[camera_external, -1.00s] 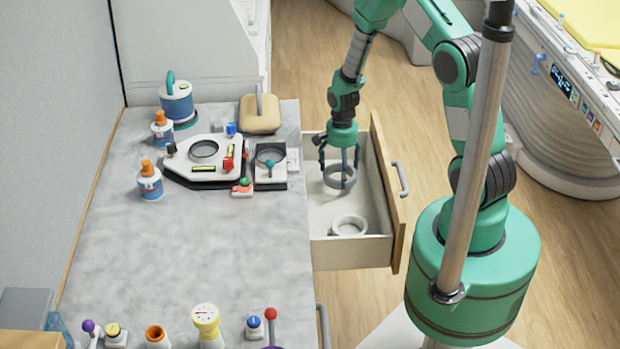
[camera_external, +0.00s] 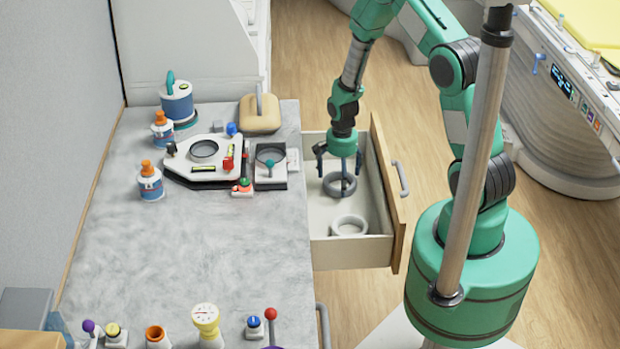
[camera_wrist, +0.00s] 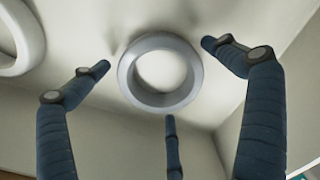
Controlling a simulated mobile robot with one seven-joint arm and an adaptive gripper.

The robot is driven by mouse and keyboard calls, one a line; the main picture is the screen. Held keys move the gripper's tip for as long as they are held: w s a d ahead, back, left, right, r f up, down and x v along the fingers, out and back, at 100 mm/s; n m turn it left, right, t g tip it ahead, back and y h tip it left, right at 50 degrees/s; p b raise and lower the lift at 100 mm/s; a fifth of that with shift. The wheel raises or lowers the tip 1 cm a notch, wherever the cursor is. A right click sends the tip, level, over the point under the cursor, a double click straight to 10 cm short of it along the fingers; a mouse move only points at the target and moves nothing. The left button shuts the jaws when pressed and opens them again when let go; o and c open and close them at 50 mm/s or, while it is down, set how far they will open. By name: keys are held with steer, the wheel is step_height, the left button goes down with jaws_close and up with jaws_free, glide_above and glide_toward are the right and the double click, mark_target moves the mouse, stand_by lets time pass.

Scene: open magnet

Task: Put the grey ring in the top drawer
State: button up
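The grey ring (camera_external: 340,184) lies on the floor of the open top drawer (camera_external: 350,252), toward its back part. In the wrist view the grey ring (camera_wrist: 160,72) sits below and between my spread fingers, with a visible gap to each. My gripper (camera_external: 339,168) is over the drawer, just above the ring, with its fingers apart and holding nothing. The wrist view also shows my gripper (camera_wrist: 158,90) with three dark blue fingers spread wide.
A white ring (camera_external: 349,225) lies in the drawer nearer the front of the picture. The drawer's wooden front (camera_external: 385,185) stands to the right of my gripper. The worktop (camera_external: 220,250) holds bottles and instruments, and its middle is clear.

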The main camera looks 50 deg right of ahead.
step_height(320, 180, up, 12)
steer(key=p, duration=0.3)
steer(key=shift+r, duration=0.15)
stand_by(0.4)
stand_by(0.5)
steer(key=s+a+r+n+t, duration=0.1)
steer(key=s+a+r+n, duration=0.15)
steer(key=r, duration=0.65)
steer(key=s+a+r+n+t, duration=0.1)
steer(key=s+a+r+n, duration=0.15)
steer(key=r, duration=0.75)
steer(key=s+a+r+n+t, duration=0.1)
steer(key=a+r+n, duration=0.15)
steer(key=r, duration=0.65)
steer(key=s+a+r+n+t, duration=0.1)
steer(key=s+a+r+n, duration=0.2)
steer(key=s+r, duration=0.4)
steer(key=s+a+r+n+t, duration=0.1)
steer(key=s+a+r+n, duration=0.3)
steer(key=s+r, duration=0.3)
steer(key=s, duration=0.4)
steer(key=shift+s+r+t, duration=0.25)
steer(key=shift+s+t, duration=0.05)
steer(key=shift+s, duration=0.1)
